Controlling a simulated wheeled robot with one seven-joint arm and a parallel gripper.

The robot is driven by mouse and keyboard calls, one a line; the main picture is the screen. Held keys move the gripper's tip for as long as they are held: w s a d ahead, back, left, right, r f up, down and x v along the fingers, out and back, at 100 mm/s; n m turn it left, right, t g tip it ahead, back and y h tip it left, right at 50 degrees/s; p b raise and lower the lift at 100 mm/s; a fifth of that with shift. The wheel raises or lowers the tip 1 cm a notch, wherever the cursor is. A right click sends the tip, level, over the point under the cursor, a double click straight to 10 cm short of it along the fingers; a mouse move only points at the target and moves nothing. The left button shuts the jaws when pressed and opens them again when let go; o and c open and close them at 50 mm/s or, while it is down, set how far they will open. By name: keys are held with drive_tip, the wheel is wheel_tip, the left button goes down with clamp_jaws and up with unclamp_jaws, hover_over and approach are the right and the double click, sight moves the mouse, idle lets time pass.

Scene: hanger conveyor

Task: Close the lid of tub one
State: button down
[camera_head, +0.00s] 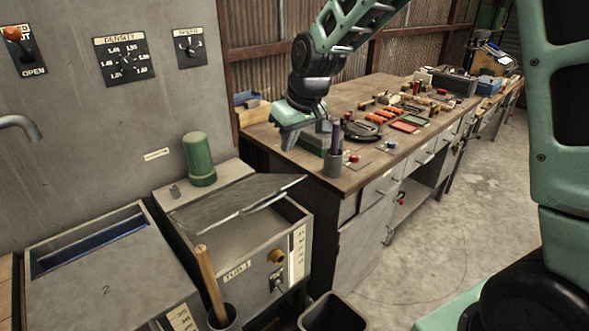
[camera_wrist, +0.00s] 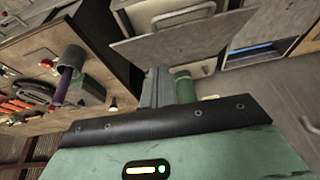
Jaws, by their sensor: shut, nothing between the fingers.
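Tub one (camera_head: 262,270) is a grey box with a "TUB 1" label, a round brass-coloured knob and a switch on its front. Its grey metal lid (camera_head: 235,203) is partly open, tilted with its front edge raised above the rim, and has a handle bar along that edge. The lid also shows at the top of the wrist view (camera_wrist: 190,42), with its handle (camera_wrist: 184,14). My gripper (camera_head: 290,139) is shut and empty, up and behind the lid to the right, near the workbench end, apart from the lid. Its fingers (camera_wrist: 156,88) show together in the wrist view.
A second tub (camera_head: 105,285) with an open slot stands at the left. A green cylinder (camera_head: 199,160) stands behind the lid. A wooden handle (camera_head: 210,284) sticks up from a cup in front of tub one. The workbench (camera_head: 350,100) holds a pen cup (camera_head: 333,163) and several tools.

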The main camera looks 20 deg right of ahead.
drive_tip(key=p, duration=0.2)
hover_over(284, 192)
drive_tip(key=w, duration=0.1)
wheel_tip(284, 192, down, 8)
drive_tip(key=shift+w+r, duration=0.15)
drive_tip(key=shift+r, duration=0.05)
drive_tip(key=f+p, duration=0.1)
drive_tip(key=f, duration=0.1)
drive_tip(key=s+f, duration=0.1)
drive_tip(key=shift+s+f+p, duration=0.1)
drive_tip(key=shift+f+p, duration=0.3)
drive_tip(key=shift+s+f, duration=0.1)
drive_tip(key=shift+f, duration=0.15)
drive_tip(key=s+d+f+t+b, duration=0.1)
drive_tip(key=s+f+b, duration=0.1)
drive_tip(key=f+b, duration=0.6)
drive_tip(key=s+d+f+t+y+b, duration=0.1)
drive_tip(key=s+f+b, duration=0.2)
drive_tip(key=f+b, duration=0.6)
drive_tip(key=shift+s+t+b, duration=0.25)
drive_tip(key=shift+t+b, duration=0.15)
drive_tip(key=shift+b, duration=0.2)
